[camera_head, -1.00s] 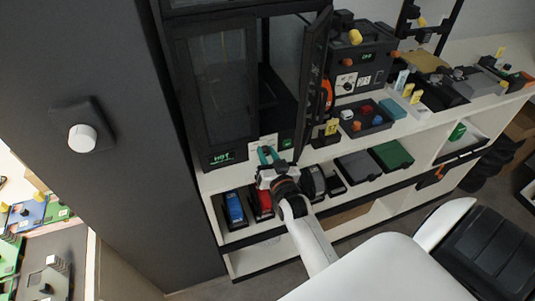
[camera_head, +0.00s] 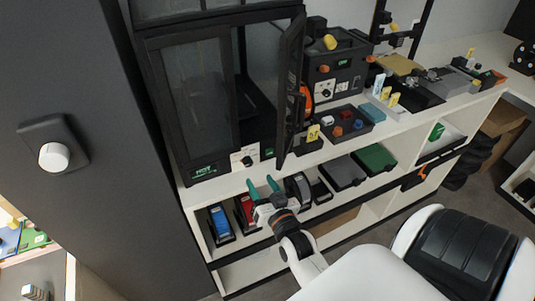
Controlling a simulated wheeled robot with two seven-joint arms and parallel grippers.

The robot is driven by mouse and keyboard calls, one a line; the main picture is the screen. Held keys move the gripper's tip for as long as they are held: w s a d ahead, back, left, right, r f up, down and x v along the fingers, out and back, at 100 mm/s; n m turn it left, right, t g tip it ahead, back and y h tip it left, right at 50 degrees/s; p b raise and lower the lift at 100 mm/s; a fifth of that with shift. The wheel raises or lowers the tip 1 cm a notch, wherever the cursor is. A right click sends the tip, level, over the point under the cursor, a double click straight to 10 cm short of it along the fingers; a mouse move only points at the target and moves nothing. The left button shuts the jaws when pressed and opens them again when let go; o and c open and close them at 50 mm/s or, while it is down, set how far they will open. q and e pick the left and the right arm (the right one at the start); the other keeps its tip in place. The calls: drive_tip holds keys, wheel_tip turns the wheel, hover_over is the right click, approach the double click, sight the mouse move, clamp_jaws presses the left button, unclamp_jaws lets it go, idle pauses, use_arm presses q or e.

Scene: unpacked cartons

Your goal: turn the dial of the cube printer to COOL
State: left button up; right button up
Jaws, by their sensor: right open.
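A tall black printer cabinet (camera_head: 205,103) with glass doors stands on the white shelf at left centre. Its right door (camera_head: 291,90) stands open. A small green display (camera_head: 204,172) at its lower front seems to read HOT. Right of it is a white panel with a small dark dial (camera_head: 247,161); the dial's exact setting is too small to read. My right gripper (camera_head: 262,185) is open and empty, just below and in front of the dial panel, apart from it. My left gripper is not in view.
A smaller black machine (camera_head: 340,68) with its own dial (camera_head: 325,91) stands to the right. A dark tray (camera_head: 349,124) with coloured blocks lies before it. Bins, including a blue one (camera_head: 220,222), fill the shelf below. A dark wall with a white knob (camera_head: 54,156) is at left.

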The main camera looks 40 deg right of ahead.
drive_tip(key=v, duration=0.4)
drive_tip(key=shift+b, duration=0.3)
drive_tip(key=shift+f, duration=0.1)
drive_tip(key=s+a+f+n+g+y, duration=0.1)
drive_tip(key=s+a+f+g+y, duration=0.15)
drive_tip(key=f, duration=0.85)
drive_tip(key=s+a+f+n+g+y, duration=0.1)
drive_tip(key=s+a+f+n+g, duration=0.2)
drive_tip(key=f, duration=0.8)
drive_tip(key=s+a+f+g+y, duration=0.1)
drive_tip(key=s+a+f+g, duration=0.25)
drive_tip(key=f, duration=0.75)
drive_tip(key=s+d+f+n+g, duration=0.1)
drive_tip(key=s+f+g, duration=0.1)
drive_tip(key=s+f, duration=0.3)
drive_tip(key=s+d+f+n+g, duration=0.1)
drive_tip(key=s+f+g, duration=0.2)
drive_tip(key=s, duration=0.8)
drive_tip(key=s+d+f+n+g, duration=0.1)
drive_tip(key=s+f+n+g, duration=0.1)
drive_tip(key=s+f, duration=0.5)
drive_tip(key=shift+s, duration=0.6)
